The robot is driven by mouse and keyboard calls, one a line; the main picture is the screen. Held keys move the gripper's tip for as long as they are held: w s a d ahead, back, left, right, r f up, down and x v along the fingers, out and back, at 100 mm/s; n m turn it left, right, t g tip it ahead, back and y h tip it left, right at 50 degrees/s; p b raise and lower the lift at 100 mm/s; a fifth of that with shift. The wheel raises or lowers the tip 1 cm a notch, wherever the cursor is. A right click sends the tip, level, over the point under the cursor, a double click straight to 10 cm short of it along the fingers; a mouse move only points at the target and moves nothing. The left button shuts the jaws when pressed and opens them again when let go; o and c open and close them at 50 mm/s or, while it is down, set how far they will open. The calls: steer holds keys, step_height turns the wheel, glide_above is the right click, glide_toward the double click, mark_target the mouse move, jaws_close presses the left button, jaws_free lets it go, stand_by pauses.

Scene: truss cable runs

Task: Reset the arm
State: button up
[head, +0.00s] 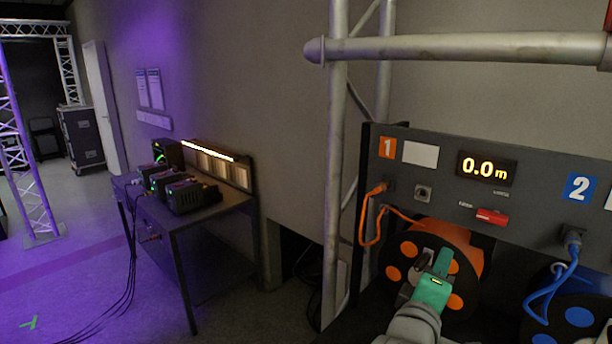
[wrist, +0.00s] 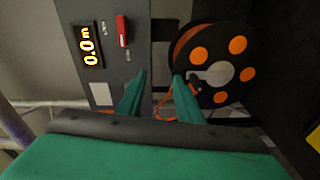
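My gripper (head: 434,265) is in front of the orange cable reel (head: 468,243) at the lower right of the head view. In the wrist view its two green fingers (wrist: 157,92) stand apart with a gap between them. Nothing shows clasped between the fingers. The reel (wrist: 226,46) with its orange discs shows beyond the fingers at the right, and an orange cable passes behind the fingertips. Part of the reel is hidden behind my gripper in the head view.
A dark panel (head: 450,160) with a "0.0 m" display (head: 486,168) and a red switch (head: 491,216) stands above the reel. A blue cable (head: 555,280) hangs at right. A truss (head: 338,150) stands left of the panel. A table (head: 215,212) with devices stands farther left; floor beyond is open.

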steer(key=s+a+f+m+t+y, duration=0.1)
steer(key=a+f+y, duration=0.1)
steer(key=a+f, duration=0.45)
steer(key=s+a+f+m+y, duration=0.15)
steer(key=a+f, duration=0.25)
steer(key=f, duration=0.6)
steer(key=s+a+f+m+t+y, duration=0.1)
steer(key=s+a+f+y, duration=0.1)
steer(key=a+f, duration=0.45)
steer(key=s+a+f+m+y, duration=0.2)
steer(key=s+a+f, duration=0.2)
steer(key=s+f, duration=0.4)
steer(key=s+a+f+m+y, duration=0.1)
steer(key=s+a+f, duration=0.45)
steer(key=s, duration=0.45)
steer(key=s+a+m+y, duration=0.1)
steer(key=s+m+y, duration=0.1)
steer(key=s, duration=1.4)
steer(key=shift+s+m+g, duration=0.3)
steer(key=shift+m, duration=0.05)
